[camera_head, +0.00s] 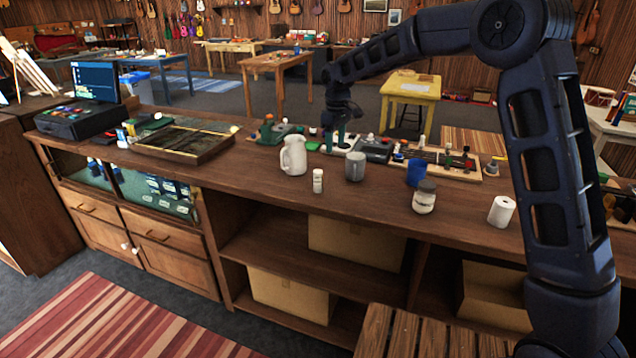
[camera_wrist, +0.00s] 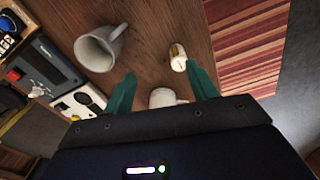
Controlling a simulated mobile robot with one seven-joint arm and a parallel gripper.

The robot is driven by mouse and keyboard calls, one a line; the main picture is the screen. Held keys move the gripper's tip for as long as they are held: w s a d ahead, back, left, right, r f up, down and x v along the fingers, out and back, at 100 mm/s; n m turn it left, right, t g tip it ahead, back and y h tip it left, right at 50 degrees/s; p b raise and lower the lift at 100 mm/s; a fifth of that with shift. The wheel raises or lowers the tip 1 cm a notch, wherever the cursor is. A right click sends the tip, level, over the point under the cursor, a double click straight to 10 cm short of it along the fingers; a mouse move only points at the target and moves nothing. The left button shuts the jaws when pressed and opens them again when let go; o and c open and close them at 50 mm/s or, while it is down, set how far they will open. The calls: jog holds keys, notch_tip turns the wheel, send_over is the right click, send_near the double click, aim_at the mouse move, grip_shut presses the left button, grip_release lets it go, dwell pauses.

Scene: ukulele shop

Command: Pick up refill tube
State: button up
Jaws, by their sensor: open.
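The likely refill tube (camera_head: 318,181) is a small white cylinder with a printed label, standing upright near the counter's front edge. In the wrist view it (camera_wrist: 178,57) shows just ahead of the right fingertip, apart from it. My gripper (camera_head: 335,146) is above the counter, behind the tube, with its two green fingers pointing down. In the wrist view my gripper (camera_wrist: 159,69) is open, with nothing held between the fingers. A white pitcher (camera_head: 293,156) stands left of the tube; in the wrist view it (camera_wrist: 163,98) is partly hidden by my gripper body.
A grey mug (camera_head: 355,166) stands to the tube's right, behind it. Devices and boards line the counter's back. The counter front left of the tube is clear.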

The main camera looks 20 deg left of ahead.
jog(key=n, duration=0.1)
send_over(319, 171)
jog(key=f, duration=0.2)
jog(key=a+f, duration=0.1)
jog(key=shift+s+f, duration=0.15)
jog(key=shift+f, duration=0.25)
notch_tip(319, 171, down, 5)
jog(key=shift+d+f, duration=0.1)
jog(key=shift+f, duration=0.05)
jog(key=shift+d+f, duration=0.2)
jog(key=shift+f, duration=1.15)
jog(key=shift+d+f, duration=0.15)
jog(key=shift+f, duration=1.15)
jog(key=c, duration=1.1)
